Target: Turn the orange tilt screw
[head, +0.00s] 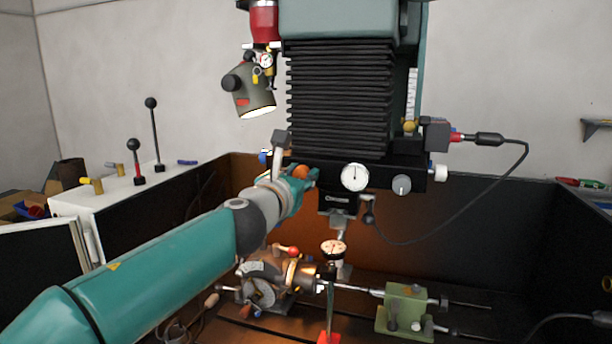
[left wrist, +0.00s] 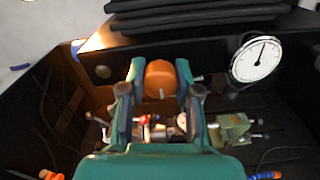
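The orange tilt screw (head: 300,171) shows as a round orange knob at the lower left of the machine's head, partly hidden by my left gripper. In the left wrist view the orange knob (left wrist: 160,78) is between the two teal fingers, close to both, with its small pale mark at the lower middle. My left gripper (head: 301,181) is at the knob, its fingers on either side of it. The fingers look apart, with no clear contact seen. In the left wrist view my left gripper (left wrist: 160,75) points at the knob. My right gripper is not in view.
A white dial (head: 355,177) is right of the knob on the machine head. Below are a second dial indicator (head: 333,248), an indexing chuck (head: 265,278) and a green tailstock (head: 405,308). A lamp (head: 250,98) hangs above my gripper. Levers stand on a white cabinet (head: 110,205) at left.

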